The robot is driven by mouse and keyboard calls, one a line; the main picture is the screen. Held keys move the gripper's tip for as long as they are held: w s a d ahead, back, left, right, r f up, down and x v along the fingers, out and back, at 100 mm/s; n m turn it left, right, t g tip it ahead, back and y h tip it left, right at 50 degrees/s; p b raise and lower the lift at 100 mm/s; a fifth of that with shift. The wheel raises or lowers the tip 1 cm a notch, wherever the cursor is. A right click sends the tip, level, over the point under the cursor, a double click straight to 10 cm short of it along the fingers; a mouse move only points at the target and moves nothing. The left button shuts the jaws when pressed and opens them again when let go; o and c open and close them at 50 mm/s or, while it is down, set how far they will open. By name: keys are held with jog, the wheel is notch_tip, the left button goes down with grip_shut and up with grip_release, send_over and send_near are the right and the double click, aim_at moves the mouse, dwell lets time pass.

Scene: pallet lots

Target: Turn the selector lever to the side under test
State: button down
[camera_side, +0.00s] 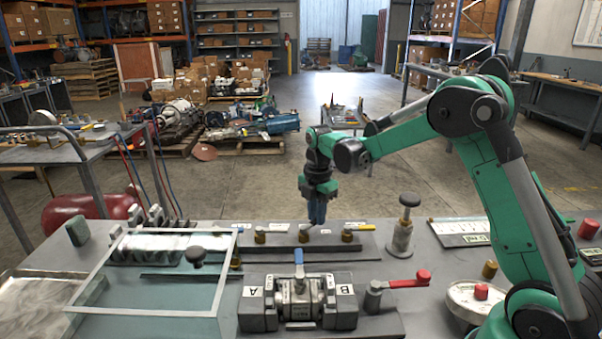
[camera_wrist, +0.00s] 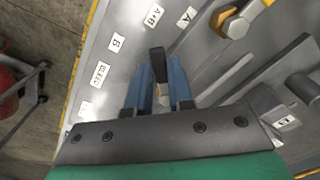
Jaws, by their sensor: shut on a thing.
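My gripper (camera_side: 317,222) is low over the dark rail at the back of the bench. In the wrist view its two blue fingers (camera_wrist: 161,100) are shut on the selector lever (camera_wrist: 157,62), whose black end sticks out beyond them. A bit of brass shows between the fingers; the rest of the lever is hidden. Labels stand around it: A (camera_wrist: 186,17), A+B (camera_wrist: 154,14), B (camera_wrist: 116,42) and BLEED (camera_wrist: 101,74). The lever's black end points roughly toward A+B. In the side view the lever is hidden behind the fingers.
A ball valve (camera_side: 299,300) with a blue handle sits between blocks A and B in front. A red-handled lever (camera_side: 408,281) is to its right. A clear-topped box (camera_side: 150,285) is at the left. A plunger-like post (camera_side: 403,230) stands right of my gripper.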

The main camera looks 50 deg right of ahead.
jog(key=shift+s, duration=0.1)
jog(key=m, duration=0.2)
jog(key=s+m, duration=0.1)
jog(key=m, duration=0.1)
jog(key=shift+s+a+m, duration=0.15)
jog(key=shift+s+m, duration=0.05)
jog(key=shift+m, duration=0.1)
jog(key=shift+s+a+m, duration=0.25)
jog(key=shift+s+m, duration=0.05)
jog(key=shift+m, duration=0.8)
jog(key=shift+s+a+m, duration=0.2)
jog(key=shift+s+m, duration=0.1)
jog(key=shift+m, duration=0.8)
jog(key=c, duration=0.8)
grip_release()
notch_tip(320, 180, up, 6)
jog(key=shift+f, duration=0.2)
